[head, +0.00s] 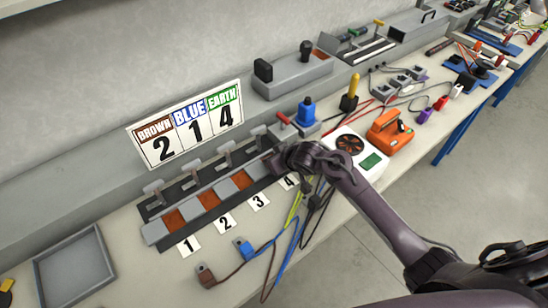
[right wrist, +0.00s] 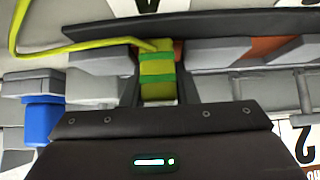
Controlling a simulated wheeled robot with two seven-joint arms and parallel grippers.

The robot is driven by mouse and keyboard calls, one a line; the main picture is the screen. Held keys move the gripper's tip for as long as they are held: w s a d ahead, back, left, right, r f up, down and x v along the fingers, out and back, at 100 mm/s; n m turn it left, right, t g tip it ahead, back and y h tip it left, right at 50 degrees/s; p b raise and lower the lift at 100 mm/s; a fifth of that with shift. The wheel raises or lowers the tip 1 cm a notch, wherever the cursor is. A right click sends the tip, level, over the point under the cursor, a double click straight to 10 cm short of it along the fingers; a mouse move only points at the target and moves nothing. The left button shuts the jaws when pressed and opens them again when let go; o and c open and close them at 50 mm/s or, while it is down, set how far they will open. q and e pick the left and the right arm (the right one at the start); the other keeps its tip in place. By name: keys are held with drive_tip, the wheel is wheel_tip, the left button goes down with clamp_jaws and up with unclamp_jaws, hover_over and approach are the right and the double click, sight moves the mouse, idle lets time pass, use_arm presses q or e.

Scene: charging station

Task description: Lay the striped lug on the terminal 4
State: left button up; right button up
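The striped lug (right wrist: 157,72), yellow with green bands, sits between the fingers of my right gripper (right wrist: 158,88) in the right wrist view. The fingers appear closed on its sides. Its yellow-green cable (right wrist: 75,48) trails to the left there and hangs at the front in the head view (head: 293,212). In the head view my right gripper (head: 276,163) is over the fourth place of the terminal strip (head: 225,189), behind card 4 (head: 289,181), and hides terminal 4 and the lug. An orange patch (right wrist: 178,49) shows beside the lug; contact is unclear. My left gripper is out of view.
The brown lug (head: 206,276) and blue lug (head: 243,248) lie on the bench in front of the strip. Raised clamp levers (head: 196,152) line its back. A sign (head: 188,126) reads brown 2, blue 1, earth 4. A grey tray (head: 74,268) is at left.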

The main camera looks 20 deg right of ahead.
drive_tip(key=shift+o, duration=0.5)
drive_tip(key=v, duration=0.7)
drive_tip(key=shift+s, duration=0.15)
drive_tip(key=shift+s+d+r, duration=0.15)
drive_tip(key=shift+s+r, duration=0.05)
drive_tip(key=shift+r, duration=0.1)
drive_tip(key=shift+w+f, duration=0.1)
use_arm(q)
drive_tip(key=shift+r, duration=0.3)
